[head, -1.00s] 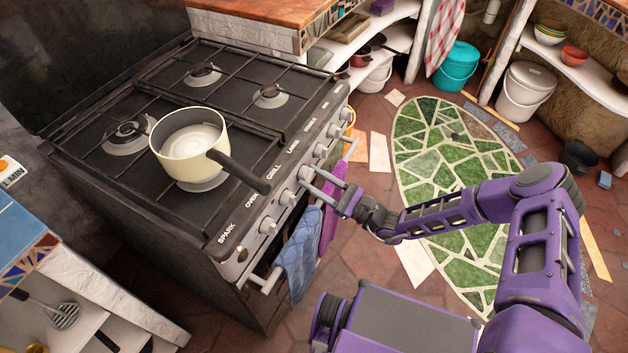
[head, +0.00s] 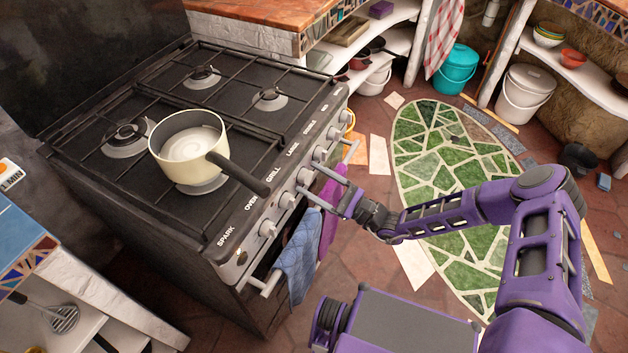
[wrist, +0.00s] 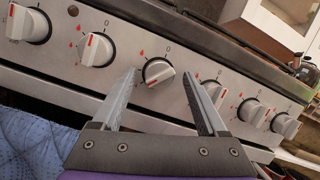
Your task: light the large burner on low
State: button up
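The knob by the LARGE label (head: 304,176) is on the stove's front panel, third from the left in the wrist view (wrist: 159,71). Its red mark points down-left, unlike its neighbours' marks. My gripper (head: 308,175) is open, its fingers on either side of this knob with gaps showing in the wrist view (wrist: 160,74). The back-left burner (head: 128,135) has a wide dark cap; I see no flame there. A cream saucepan (head: 188,172) stands over the front-left burner, its dark handle reaching toward the panel and hiding part of the cooktop.
Other knobs flank this one closely, including the GRILL knob (wrist: 97,48) and another to the right (wrist: 210,93). A blue towel (head: 297,265) and a purple towel (head: 330,205) hang on the oven rail below. Floor right of the stove is open.

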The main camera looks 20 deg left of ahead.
jog(key=v, duration=1.7)
jog(key=shift+d, duration=0.25)
jog(key=shift+f, duration=0.1)
grip_shut()
dwell(1.1)
